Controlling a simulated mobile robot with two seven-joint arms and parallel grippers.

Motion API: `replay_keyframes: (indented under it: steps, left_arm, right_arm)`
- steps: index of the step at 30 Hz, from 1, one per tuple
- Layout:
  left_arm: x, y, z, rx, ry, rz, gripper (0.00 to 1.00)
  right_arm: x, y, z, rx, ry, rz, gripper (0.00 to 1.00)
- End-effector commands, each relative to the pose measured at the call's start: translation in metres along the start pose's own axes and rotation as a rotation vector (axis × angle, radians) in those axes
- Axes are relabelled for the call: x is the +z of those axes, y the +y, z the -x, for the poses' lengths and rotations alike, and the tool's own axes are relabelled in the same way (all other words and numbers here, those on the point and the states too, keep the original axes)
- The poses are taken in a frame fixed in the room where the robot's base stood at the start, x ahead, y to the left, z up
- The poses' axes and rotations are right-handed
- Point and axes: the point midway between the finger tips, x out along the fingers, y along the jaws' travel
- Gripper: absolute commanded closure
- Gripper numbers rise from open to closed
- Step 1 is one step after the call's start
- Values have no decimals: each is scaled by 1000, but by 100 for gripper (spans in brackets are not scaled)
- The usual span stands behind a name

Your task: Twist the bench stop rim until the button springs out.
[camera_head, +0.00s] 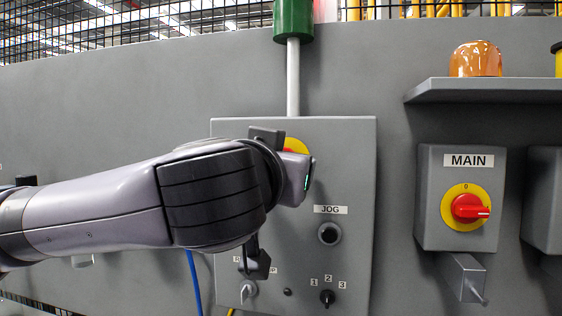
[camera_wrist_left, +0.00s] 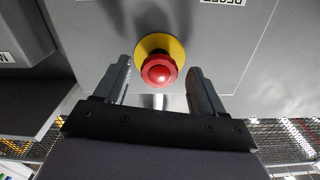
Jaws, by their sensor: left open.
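The bench stop is a red mushroom button (camera_wrist_left: 158,72) on a yellow disc (camera_wrist_left: 173,45), mounted on a grey panel. In the head view only part of its yellow disc (camera_head: 299,145) and a sliver of red show past my left wrist. My left gripper (camera_wrist_left: 159,68) is open, pointing at the panel. In the wrist view its two fingers stand either side of the red button, with visible gaps. I cannot tell how deep the fingertips reach along the rim. My right gripper is in neither view.
The panel (camera_head: 355,180) also carries a JOG button (camera_head: 329,233), a 1-2-3 selector (camera_head: 327,298) and another knob (camera_head: 248,291). To the right are the MAIN switch box (camera_head: 430,200) and a shelf (camera_head: 480,90) with an amber beacon (camera_head: 476,59). A green-topped post (camera_head: 293,75) rises above.

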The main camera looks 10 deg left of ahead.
Motion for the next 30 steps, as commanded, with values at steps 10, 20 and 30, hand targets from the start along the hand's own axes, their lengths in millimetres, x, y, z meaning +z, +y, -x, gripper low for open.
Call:
replay_keyframes:
  steps: [10, 20, 30]
  left_arm:
    - [0, 0, 0, 0, 0, -1, 87]
    - [5, 1, 0, 1, -3, -58, 87]
    - [3, 1, 0, 1, -3, -234, 87]
  right_arm:
    - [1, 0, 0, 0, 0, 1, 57]
    - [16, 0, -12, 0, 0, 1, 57]
    - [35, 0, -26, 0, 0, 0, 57]
